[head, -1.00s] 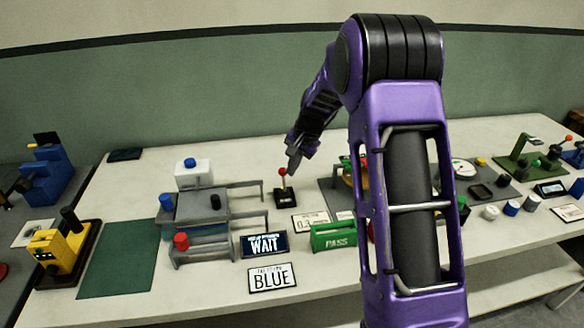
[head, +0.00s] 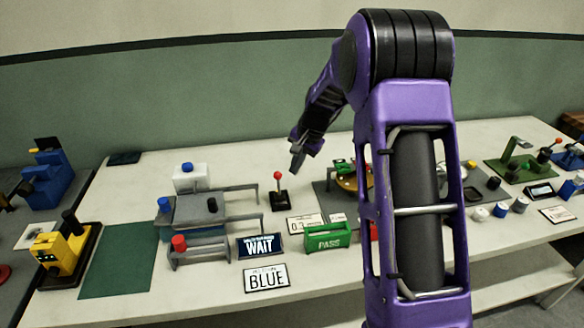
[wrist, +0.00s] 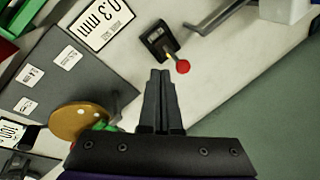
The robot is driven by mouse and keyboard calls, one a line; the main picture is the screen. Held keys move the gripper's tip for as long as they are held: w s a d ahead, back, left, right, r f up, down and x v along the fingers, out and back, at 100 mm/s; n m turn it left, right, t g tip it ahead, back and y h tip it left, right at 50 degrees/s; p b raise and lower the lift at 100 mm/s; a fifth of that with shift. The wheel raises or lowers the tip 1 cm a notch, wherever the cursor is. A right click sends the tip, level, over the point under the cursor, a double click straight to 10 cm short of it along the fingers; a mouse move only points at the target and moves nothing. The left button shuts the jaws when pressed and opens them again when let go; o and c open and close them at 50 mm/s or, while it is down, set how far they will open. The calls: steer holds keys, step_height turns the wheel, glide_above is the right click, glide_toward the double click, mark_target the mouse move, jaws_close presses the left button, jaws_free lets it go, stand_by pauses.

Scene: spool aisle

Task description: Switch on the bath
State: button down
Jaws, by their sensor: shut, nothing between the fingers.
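A small lever switch stands on the table, with a black base (head: 280,201) and a red ball knob (head: 277,175). In the wrist view its labelled base (wrist: 157,42) and red ball (wrist: 183,67) lie just beyond the fingertips, the ball slightly right. The label is too small to read. My gripper (head: 296,166) is shut and empty, up and right of the ball in the head view. Its closed fingers also show in the wrist view (wrist: 159,76), apart from the ball. A grey bench-like station (head: 196,212) with blue, black and red knobs stands left of the lever.
A "WAIT" display (head: 261,245), a "BLUE" plate (head: 266,278) and a green "PASS" stand (head: 327,237) sit in front. A "0.3 mm" card (head: 305,224) lies near the lever. A brown disc (wrist: 80,120) is close to my gripper.

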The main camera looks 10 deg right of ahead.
steer(key=w+d+r, duration=0.2)
steer(key=w+r, duration=0.2)
steer(key=r, duration=0.5)
steer(key=shift+w+d, duration=0.15)
